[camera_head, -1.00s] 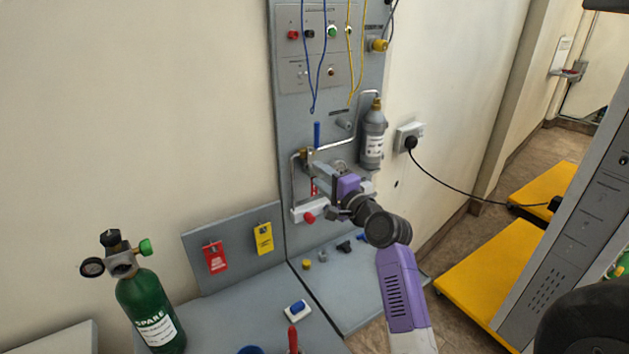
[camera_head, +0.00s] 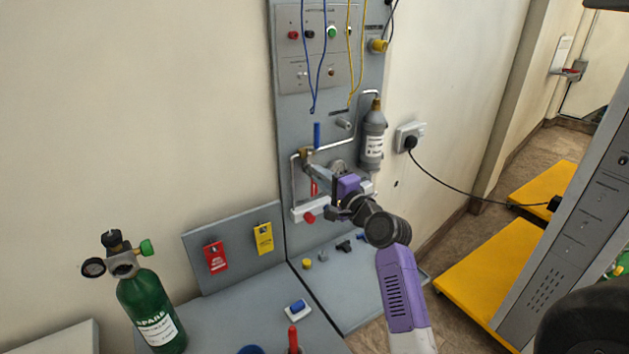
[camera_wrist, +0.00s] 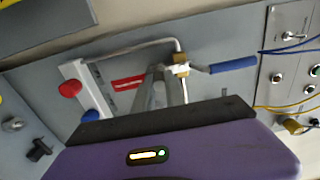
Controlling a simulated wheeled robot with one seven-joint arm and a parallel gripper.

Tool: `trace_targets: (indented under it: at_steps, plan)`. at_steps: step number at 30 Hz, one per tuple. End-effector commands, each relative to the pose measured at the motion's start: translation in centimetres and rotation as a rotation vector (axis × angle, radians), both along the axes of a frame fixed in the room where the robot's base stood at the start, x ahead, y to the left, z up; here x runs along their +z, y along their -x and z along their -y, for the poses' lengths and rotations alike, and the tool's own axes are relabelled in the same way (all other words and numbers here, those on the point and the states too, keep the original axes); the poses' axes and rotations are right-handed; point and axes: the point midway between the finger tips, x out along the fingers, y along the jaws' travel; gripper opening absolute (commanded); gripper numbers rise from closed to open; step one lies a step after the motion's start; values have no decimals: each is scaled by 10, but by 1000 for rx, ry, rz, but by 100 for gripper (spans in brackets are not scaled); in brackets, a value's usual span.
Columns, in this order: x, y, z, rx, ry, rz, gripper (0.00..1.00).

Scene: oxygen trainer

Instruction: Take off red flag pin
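The red flag pin (camera_head: 314,188) is at the pipework on the grey panel, its red tag hanging below the brass valve. The tag also shows in the wrist view (camera_wrist: 127,82), beside my fingers. My gripper (camera_head: 309,167) reaches in from the lower right with its fingertips just under the valve. In the wrist view my fingers (camera_wrist: 164,70) are close together at the tag's inner end and appear shut on it. The exact contact is hidden behind the fingers. The brass valve (camera_wrist: 181,65) with its blue handle (camera_wrist: 233,65) is right beside the fingertips.
A white block with a red knob (camera_wrist: 70,89) is next to the tag. A grey cylinder (camera_head: 373,138) stands right of the valve. Red and yellow tags (camera_head: 264,239) hang on the lower board. A green bottle (camera_head: 152,310) is at left. Blue and yellow cords hang above.

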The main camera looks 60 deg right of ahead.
Motion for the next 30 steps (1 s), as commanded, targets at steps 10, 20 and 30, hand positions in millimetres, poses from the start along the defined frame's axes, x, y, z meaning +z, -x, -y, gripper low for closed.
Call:
trace_targets:
  at_steps: [10,20,30]
  plan:
    - [0,2,-1,0,0,0,0]
    - [0,13,-7,0,-1,1,0]
    - [0,23,-14,0,0,0,0]
